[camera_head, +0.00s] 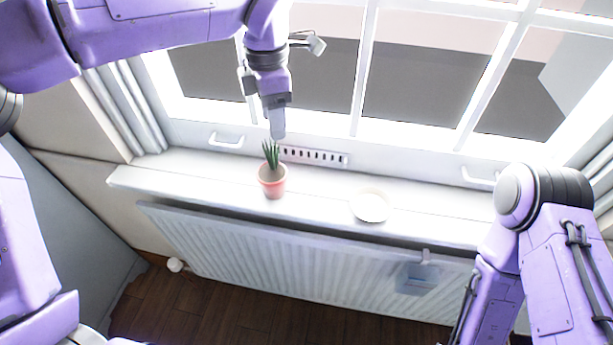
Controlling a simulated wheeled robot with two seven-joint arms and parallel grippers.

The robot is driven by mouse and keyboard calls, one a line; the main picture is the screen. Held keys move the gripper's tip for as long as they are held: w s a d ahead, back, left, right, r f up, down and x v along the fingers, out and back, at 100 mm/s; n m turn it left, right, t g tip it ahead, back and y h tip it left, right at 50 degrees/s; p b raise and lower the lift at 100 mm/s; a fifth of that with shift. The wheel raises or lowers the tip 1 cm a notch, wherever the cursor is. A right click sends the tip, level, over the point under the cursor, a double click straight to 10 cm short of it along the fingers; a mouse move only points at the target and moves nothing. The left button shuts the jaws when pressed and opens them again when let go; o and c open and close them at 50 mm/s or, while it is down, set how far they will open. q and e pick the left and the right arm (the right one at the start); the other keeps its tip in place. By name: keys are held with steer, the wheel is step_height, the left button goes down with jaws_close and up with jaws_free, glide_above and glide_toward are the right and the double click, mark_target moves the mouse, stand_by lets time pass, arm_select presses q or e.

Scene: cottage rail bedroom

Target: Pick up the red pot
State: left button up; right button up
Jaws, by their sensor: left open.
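The red pot (273,187) stands upright on the white windowsill (150,180), left of the sill's middle. A spiky green plant (270,156) grows from it. My left gripper (277,128) points down just above and behind the plant, close to its leaf tips. I cannot tell from this view whether it touches the leaves. It is open and holds nothing that I can see, though its fingers overlap in the view. My right arm comes in at the lower right, and its gripper is outside the view.
A white round plate (370,206) lies on the sill to the right of the pot. The window frame (362,70) with handles rises behind the sill. A white radiator (300,265) hangs below its front edge. The sill is clear left of the pot.

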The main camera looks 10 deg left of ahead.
mark_target(270, 143)
arm_select(q)
steer(key=f, duration=0.4)
steer(key=w+a+f, duration=0.1)
steer(key=f, duration=0.1)
steer(key=shift+a+p, duration=0.1)
steer(key=shift+p, duration=0.2)
steer(key=f, duration=0.2)
steer(key=f+p, duration=0.1)
steer(key=f, duration=0.1)
steer(key=shift+a+f, duration=0.2)
steer(key=shift+f, duration=0.05)
steer(key=shift+w+a+f, duration=0.1)
steer(key=shift+f, duration=0.15)
steer(key=c, duration=0.7)
steer(key=shift+r, duration=0.1)
jaws_close()
